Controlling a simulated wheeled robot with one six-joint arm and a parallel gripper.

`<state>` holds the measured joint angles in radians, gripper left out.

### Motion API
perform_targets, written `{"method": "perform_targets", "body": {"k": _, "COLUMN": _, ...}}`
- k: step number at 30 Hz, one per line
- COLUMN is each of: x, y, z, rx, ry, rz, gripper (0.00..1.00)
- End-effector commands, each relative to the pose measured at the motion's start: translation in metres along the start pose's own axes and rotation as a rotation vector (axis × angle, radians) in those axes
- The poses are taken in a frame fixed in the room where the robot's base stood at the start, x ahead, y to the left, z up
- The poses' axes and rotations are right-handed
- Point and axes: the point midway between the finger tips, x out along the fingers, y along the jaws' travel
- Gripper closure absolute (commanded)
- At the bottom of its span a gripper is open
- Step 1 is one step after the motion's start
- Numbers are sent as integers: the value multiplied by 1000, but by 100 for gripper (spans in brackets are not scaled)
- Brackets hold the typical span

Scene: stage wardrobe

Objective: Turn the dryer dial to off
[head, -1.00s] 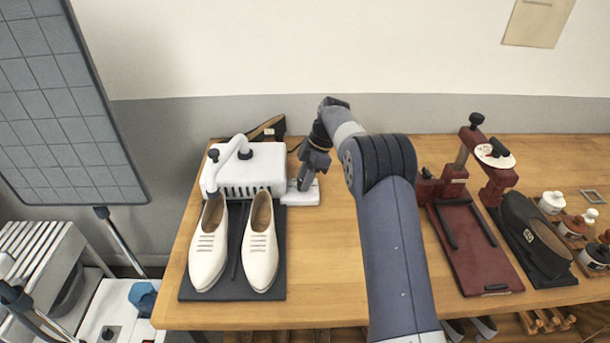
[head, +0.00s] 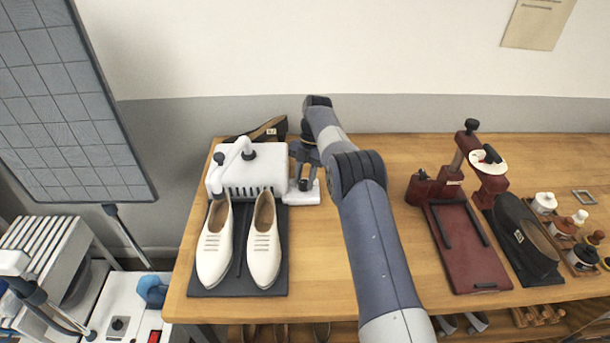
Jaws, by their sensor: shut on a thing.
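The white shoe dryer (head: 247,175) stands at the back left of the wooden table, with a bent white pipe and dark knobs on top. A low white control box (head: 309,195) joins its right side. My gripper (head: 304,183) points down over this box and is shut on the small dark dial there. The fingers mostly hide the dial, so I cannot read its setting. A pair of cream shoes (head: 214,245) rests on a dark mat (head: 239,286) in front of the dryer.
A dark shoe (head: 268,130) lies behind the dryer. To the right are a dark red press (head: 466,240), a black shoe (head: 524,235) and several small jars (head: 544,203). A grid panel (head: 75,110) stands at the left. The table between mat and press is clear below my arm.

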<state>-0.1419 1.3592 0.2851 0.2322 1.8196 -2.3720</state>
Motion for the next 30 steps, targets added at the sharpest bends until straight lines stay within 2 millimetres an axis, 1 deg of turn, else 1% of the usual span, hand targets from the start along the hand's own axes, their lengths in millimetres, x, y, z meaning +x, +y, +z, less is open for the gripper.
{"method": "perform_targets", "body": {"k": 16, "x": 1, "y": 0, "z": 0, "rx": -25, "ry": -2, "rz": -12, "gripper": 93}}
{"method": "perform_targets", "body": {"k": 17, "x": 1, "y": 0, "z": 0, "rx": -25, "ry": -2, "rz": -12, "gripper": 69}}
{"method": "perform_targets", "body": {"k": 18, "x": 1, "y": 0, "z": 0, "rx": -25, "ry": -1, "rz": -12, "gripper": 66}}
{"method": "perform_targets", "body": {"k": 24, "x": 0, "y": 0, "z": 0, "rx": -24, "ry": -1, "rz": -11, "gripper": 50}}
{"method": "perform_targets", "body": {"k": 25, "x": 0, "y": 0, "z": 0, "rx": -24, "ry": -2, "rz": -11, "gripper": 48}}
{"method": "perform_targets", "body": {"k": 30, "x": 0, "y": 0, "z": 0, "rx": -24, "ry": -2, "rz": -10, "gripper": 48}}
